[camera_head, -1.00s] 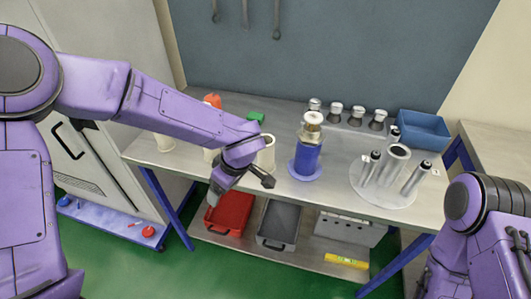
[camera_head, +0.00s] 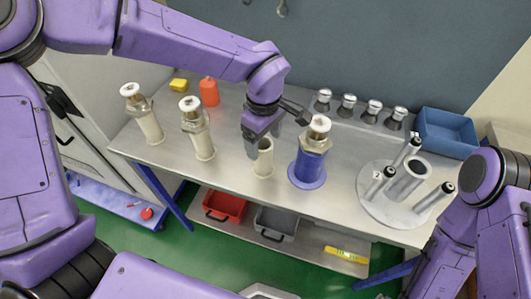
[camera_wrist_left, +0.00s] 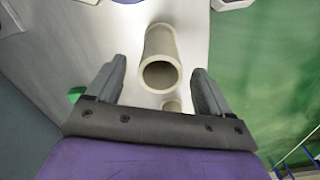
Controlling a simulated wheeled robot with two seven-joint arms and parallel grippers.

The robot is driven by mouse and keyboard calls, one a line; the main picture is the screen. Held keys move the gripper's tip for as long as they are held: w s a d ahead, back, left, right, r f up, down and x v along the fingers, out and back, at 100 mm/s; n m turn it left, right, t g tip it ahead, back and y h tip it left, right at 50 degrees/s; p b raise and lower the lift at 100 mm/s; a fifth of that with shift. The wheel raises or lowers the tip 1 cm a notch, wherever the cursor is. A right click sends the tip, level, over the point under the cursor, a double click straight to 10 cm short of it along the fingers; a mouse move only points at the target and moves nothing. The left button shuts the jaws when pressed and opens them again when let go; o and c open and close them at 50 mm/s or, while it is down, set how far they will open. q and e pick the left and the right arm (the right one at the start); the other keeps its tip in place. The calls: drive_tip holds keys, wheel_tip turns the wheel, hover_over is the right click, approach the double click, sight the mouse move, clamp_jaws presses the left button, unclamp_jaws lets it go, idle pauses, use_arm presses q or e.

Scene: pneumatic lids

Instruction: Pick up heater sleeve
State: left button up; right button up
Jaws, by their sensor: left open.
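An open-topped cream tube (camera_head: 264,160), which looks like the heater sleeve, stands upright on the metal table. My left gripper (camera_head: 264,138) is just above and behind it, pointing down, with its fingers apart. In the left wrist view the tube's round hollow mouth (camera_wrist_left: 160,75) shows ahead, between the lines of the two open fingers (camera_wrist_left: 158,82). I see no contact between fingers and tube. A second small round cream end (camera_wrist_left: 172,105) shows near the palm. My right gripper is not in view.
Two capped cream cylinders (camera_head: 198,130) (camera_head: 145,118) stand to the left. A capped blue cylinder (camera_head: 307,165) stands close on the right. Further right are a round rack (camera_head: 384,209) with metal tubes and a blue bin (camera_head: 446,132). An orange bottle (camera_head: 209,92) stands behind.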

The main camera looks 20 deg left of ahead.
use_arm(q)
wheel_tip(320, 180, down, 7)
drive_tip(key=shift+a+r+p, duration=0.15)
drive_tip(key=shift+r+p, duration=0.05)
drive_tip(key=shift+p, duration=0.5)
drive_tip(key=shift+a, duration=0.1)
drive_tip(key=c, duration=1.1)
drive_tip(key=shift+o, duration=0.2)
drive_tip(key=shift+r, duration=0.15)
